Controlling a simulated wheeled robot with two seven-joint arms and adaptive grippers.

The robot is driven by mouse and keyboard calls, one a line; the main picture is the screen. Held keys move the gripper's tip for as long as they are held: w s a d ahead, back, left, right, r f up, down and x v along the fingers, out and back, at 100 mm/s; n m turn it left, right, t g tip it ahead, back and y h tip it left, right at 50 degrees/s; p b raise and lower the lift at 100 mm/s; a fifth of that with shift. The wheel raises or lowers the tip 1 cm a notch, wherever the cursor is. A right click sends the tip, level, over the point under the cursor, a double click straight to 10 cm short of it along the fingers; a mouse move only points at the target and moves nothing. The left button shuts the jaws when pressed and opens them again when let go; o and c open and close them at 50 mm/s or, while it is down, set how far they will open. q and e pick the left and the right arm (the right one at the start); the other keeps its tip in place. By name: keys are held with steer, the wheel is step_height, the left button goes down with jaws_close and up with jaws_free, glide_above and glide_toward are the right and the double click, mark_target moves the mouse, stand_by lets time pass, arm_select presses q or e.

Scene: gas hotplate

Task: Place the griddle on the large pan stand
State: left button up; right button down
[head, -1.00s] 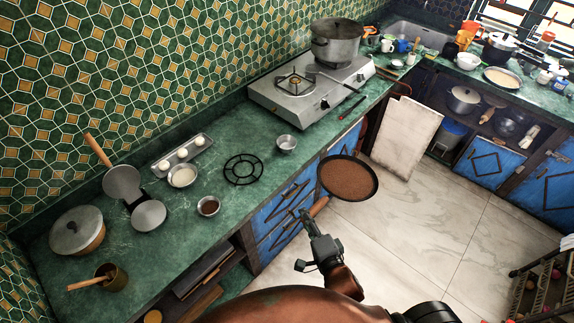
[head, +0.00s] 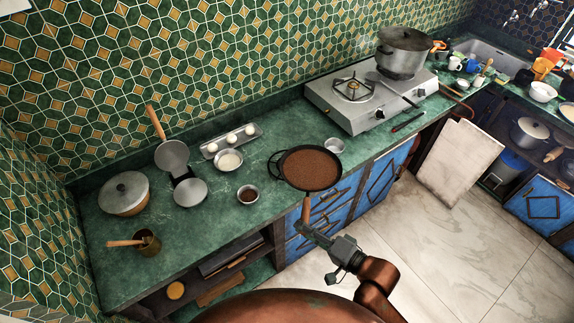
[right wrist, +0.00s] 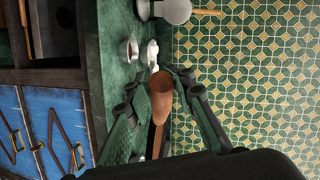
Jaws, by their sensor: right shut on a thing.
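The griddle, a round dark pan with a brown cooking face (head: 308,168), is over the counter and hides most of the large pan stand. Only a thin black curve of the stand (head: 274,168) shows at the griddle's left edge. Whether the two touch, I cannot tell. My right gripper (head: 309,229) is shut on the griddle's wooden handle, in front of the counter edge. The right wrist view shows this handle (right wrist: 161,97) between the fingers of the gripper (right wrist: 158,105). My left gripper is not in view.
A small steel bowl (head: 334,146) stands close behind the griddle's right side. A bowl of dark stuff (head: 247,194) and a bowl of white stuff (head: 229,160) are to the left. The gas hotplate (head: 345,108) with a big pot (head: 403,55) is at the back right.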

steer(key=shift+s+a+r+n+g+y, duration=0.2)
steer(key=shift+a+n+g+y, duration=0.1)
steer(key=shift+a+n+y, duration=0.15)
steer(key=s+a+p, duration=0.2)
steer(key=a+p, duration=0.1)
steer(key=a, duration=0.2)
steer(key=w+a+f+b, duration=0.2)
steer(key=w+f, duration=1.1)
steer(key=w, duration=0.1)
steer(key=c, duration=2.1)
jaws_free()
steer(key=shift+s+f, duration=0.15)
steer(key=shift+f, duration=0.15)
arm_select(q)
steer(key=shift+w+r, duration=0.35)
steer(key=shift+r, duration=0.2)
arm_select(e)
steer(key=o, duration=0.4)
steer(key=shift+o, duration=0.2)
steer(key=shift+r, duration=0.1)
